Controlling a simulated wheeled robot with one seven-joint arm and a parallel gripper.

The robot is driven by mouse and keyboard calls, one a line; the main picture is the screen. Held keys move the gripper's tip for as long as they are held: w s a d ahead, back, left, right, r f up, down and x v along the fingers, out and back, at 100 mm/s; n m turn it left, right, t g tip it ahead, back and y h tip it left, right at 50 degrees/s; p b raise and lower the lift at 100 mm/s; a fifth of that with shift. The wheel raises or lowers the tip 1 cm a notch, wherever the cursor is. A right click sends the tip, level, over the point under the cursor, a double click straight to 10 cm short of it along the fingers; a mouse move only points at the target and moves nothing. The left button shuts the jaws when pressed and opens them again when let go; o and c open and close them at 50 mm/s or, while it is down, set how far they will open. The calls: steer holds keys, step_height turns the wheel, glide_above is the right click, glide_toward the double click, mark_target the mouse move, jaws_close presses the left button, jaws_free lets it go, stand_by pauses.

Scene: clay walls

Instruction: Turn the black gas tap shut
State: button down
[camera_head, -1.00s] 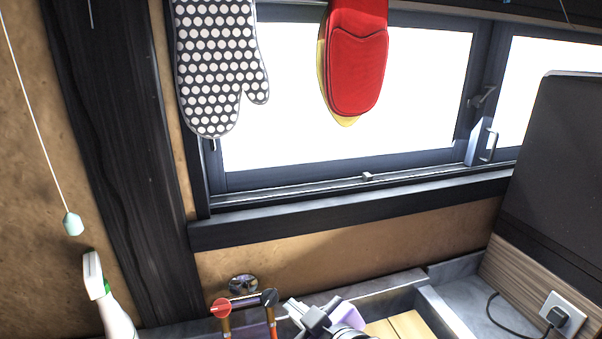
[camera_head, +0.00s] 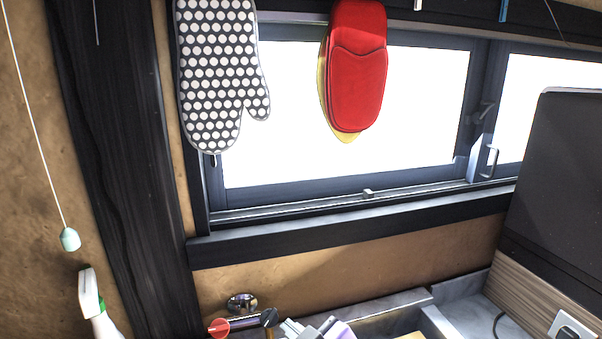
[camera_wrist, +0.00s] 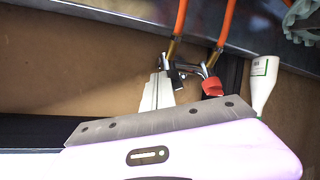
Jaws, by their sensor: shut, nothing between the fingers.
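The black gas tap (camera_head: 268,317) is at the bottom of the head view, at the right end of a short metal pipe fitting. A red tap (camera_head: 218,327) sits at its left end. In the wrist view, which is turned over, the black tap (camera_wrist: 177,76) is small and partly hidden, and the red tap (camera_wrist: 211,87) is beside it. My gripper (camera_wrist: 161,76) is shut and empty, with its tips close beside the black tap. I cannot tell whether they touch. In the head view, only part of my gripper (camera_head: 290,327) shows at the bottom edge, right of the black tap.
Orange hoses (camera_wrist: 226,22) run from the fitting. A white spray bottle (camera_head: 97,305) stands left of the taps. A polka-dot mitt (camera_head: 215,75) and a red mitt (camera_head: 357,75) hang above. A dark panel (camera_head: 560,190) stands at right.

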steer(key=shift+w+a+r, duration=0.1)
steer(key=shift+a+r, duration=0.1)
steer(key=shift+a, duration=0.3)
stand_by(0.5)
steer(key=shift+s+a+f+p, duration=0.25)
steer(key=shift+s+p, duration=0.1)
steer(key=shift+p, duration=0.6)
steer(key=shift+s+a+p, duration=0.25)
steer(key=shift+a+p, duration=0.15)
steer(key=shift+p, duration=0.25)
steer(key=shift+f, duration=0.15)
stand_by(0.3)
steer(key=s+d+r+p, duration=0.1)
steer(key=s+r+p, duration=0.3)
steer(key=p, duration=0.1)
steer(key=shift+d+r, duration=0.15)
steer(key=shift+d, duration=0.05)
stand_by(0.3)
steer(key=shift+s, duration=0.1)
